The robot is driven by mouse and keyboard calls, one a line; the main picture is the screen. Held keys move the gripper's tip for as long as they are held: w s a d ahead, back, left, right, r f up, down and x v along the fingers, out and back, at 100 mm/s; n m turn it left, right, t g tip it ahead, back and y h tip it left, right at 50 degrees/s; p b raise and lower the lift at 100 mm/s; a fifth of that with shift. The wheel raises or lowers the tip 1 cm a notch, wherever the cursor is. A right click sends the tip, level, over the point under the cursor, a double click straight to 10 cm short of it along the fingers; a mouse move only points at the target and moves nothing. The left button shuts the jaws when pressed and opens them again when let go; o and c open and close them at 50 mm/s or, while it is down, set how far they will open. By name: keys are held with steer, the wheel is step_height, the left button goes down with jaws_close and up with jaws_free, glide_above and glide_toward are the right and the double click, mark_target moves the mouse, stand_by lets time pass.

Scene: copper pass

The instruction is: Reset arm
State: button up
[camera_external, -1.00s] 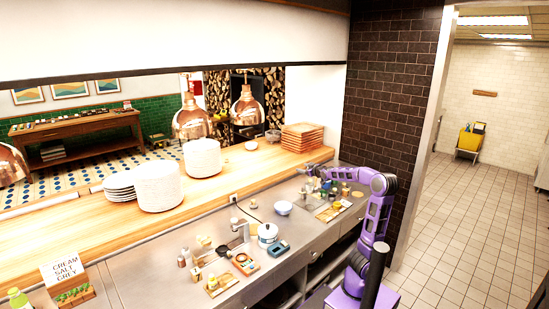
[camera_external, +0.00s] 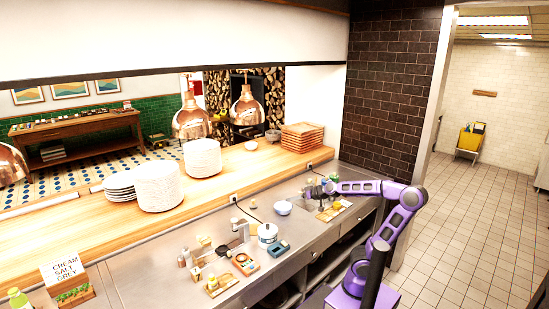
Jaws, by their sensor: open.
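My purple arm rises from its base at the lower right and reaches left over the right end of the steel counter (camera_external: 130,270). My gripper (camera_external: 318,191) is at the end of the arm, above the small items on the right part of the counter. It is small in this view, and its jaws look open with nothing visible between them. A wooden board (camera_external: 328,215) with small items lies below it. The arm hides part of the counter behind it.
A white bowl (camera_external: 283,208), a white pot (camera_external: 267,232) and a teal device (camera_external: 279,247) stand left of my gripper. Stacked plates (camera_external: 158,188) and brown trays (camera_external: 302,138) stand on the wooden pass. A dark brick wall (camera_external: 390,90) is behind my arm.

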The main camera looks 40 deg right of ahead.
steer(key=s+a+f+n+g+y, duration=0.1)
steer(key=s+a+f+y, duration=0.1)
steer(key=s+a, duration=0.55)
steer(key=s+d+f+g+h+p, duration=0.2)
steer(key=s+d+g+h, duration=0.3)
steer(key=s, duration=0.5)
steer(key=d+f, duration=0.1)
steer(key=d, duration=0.1)
steer(key=shift+s+d+m+h+p, duration=0.3)
steer(key=shift+d, duration=0.05)
steer(key=shift+r, duration=0.1)
steer(key=shift+c, duration=0.3)
